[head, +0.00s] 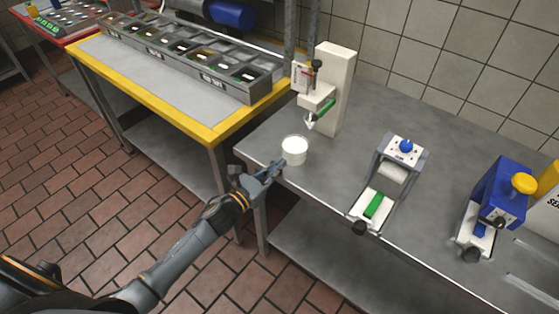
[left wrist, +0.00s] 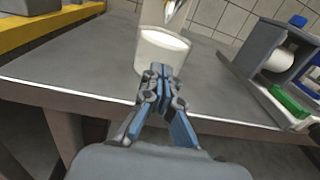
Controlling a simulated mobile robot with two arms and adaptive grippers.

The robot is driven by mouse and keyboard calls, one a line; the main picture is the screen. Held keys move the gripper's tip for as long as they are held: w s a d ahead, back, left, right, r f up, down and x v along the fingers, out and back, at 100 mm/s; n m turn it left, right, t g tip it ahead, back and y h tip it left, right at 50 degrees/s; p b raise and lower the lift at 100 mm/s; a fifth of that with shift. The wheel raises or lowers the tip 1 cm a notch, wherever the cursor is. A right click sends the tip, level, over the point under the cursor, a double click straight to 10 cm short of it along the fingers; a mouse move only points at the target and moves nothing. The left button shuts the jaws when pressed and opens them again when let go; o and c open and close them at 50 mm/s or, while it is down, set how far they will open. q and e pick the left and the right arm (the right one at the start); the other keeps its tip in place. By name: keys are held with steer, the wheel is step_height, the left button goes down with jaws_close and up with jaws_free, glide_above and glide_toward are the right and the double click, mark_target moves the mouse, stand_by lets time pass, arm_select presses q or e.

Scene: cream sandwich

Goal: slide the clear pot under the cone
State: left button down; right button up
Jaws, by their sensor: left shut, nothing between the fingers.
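The clear pot (head: 294,150) stands upright on the grey table near its front left edge and looks filled with white. In the left wrist view the pot (left wrist: 158,50) is straight ahead of my left gripper (left wrist: 160,72). The cone (head: 310,123) points down from the white dispenser, behind and slightly right of the pot. Its tip also shows above the pot in the left wrist view (left wrist: 172,8). My left gripper (head: 280,165) is shut and empty, with its fingertips at the pot's near side. I cannot tell whether they touch it. My right gripper is not in view.
The white dispenser column (head: 335,90) stands behind the pot, with a green lever. A grey press with a green pad (head: 374,206) stands to the right, and a blue device (head: 497,195) farther right. A yellow-edged table with a bin rack (head: 190,55) adjoins at left.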

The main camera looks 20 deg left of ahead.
mark_target(286, 158)
arm_select(q)
steer(key=shift+w+d, duration=0.2)
steer(key=shift+w, duration=0.25)
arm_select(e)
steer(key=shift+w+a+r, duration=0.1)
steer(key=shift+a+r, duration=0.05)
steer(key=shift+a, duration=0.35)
arm_select(q)
steer(key=shift+w, duration=0.1)
steer(key=b+x, duration=0.2)
steer(key=x, duration=0.1)
steer(key=shift+f, duration=0.15)
steer(key=shift+w+d, duration=0.1)
steer(key=shift+w, duration=0.15)
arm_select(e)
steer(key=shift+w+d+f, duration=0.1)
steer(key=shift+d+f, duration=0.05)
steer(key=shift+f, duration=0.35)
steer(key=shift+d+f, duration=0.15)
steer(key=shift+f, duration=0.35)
arm_select(q)
steer(key=shift+s, duration=0.1)
